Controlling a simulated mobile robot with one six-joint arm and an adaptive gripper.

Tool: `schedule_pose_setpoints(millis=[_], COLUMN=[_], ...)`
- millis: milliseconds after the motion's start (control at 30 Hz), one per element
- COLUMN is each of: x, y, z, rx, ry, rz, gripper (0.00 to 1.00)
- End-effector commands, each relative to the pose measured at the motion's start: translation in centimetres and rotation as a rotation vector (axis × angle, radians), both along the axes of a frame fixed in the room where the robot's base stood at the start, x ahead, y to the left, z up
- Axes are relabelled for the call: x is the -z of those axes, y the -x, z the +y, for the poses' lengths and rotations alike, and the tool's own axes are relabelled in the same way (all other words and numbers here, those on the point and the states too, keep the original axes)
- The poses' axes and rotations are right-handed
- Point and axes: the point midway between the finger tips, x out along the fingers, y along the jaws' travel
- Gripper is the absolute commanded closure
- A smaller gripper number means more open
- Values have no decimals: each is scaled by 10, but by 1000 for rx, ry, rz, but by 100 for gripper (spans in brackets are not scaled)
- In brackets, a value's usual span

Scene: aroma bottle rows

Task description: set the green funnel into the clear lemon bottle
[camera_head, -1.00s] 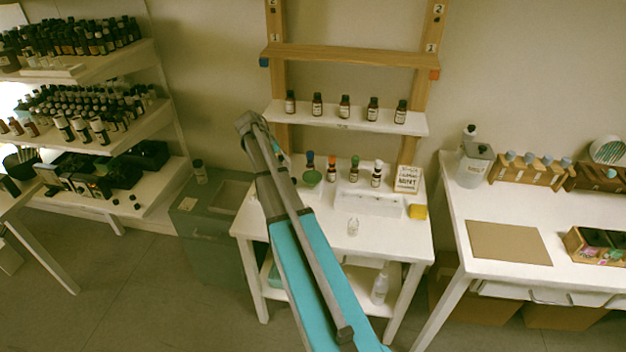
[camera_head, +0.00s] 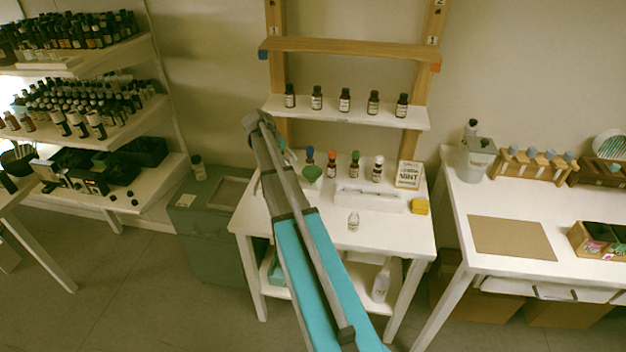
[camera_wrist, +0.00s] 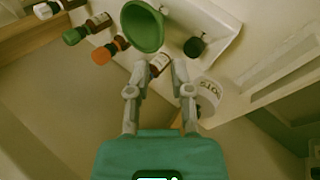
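The green funnel (camera_head: 312,172) stands wide end up at the left back of the white table, beside the row of capped bottles. In the wrist view the funnel (camera_wrist: 142,27) is beyond my fingertips, slightly left of the gap between them. My gripper (camera_wrist: 159,64) is open, with nothing held between its fingers. A brown labelled bottle (camera_wrist: 160,66) shows in the gap, behind the fingers. A small clear bottle (camera_head: 353,221) stands upright and uncapped near the front middle of the table; its label is too small to read. In the head view my arm hides most of my gripper.
Bottles with blue, orange (camera_head: 332,162), green and white caps stand along the table's back. A shelf (camera_head: 345,115) of brown bottles is above. The table's front is mostly clear.

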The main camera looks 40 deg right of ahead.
Motion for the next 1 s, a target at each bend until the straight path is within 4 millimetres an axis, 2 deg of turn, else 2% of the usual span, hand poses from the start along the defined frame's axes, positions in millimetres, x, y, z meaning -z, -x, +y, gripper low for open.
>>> schedule_pose_setpoints(millis=[33, 500, 1000], x=[8, 42, 46], y=[1, 11, 13], z=[-2, -21, -26], rx=[0, 0, -1], ry=[0, 0, 0], rz=[0, 0, 0], gripper=[72, 72, 72])
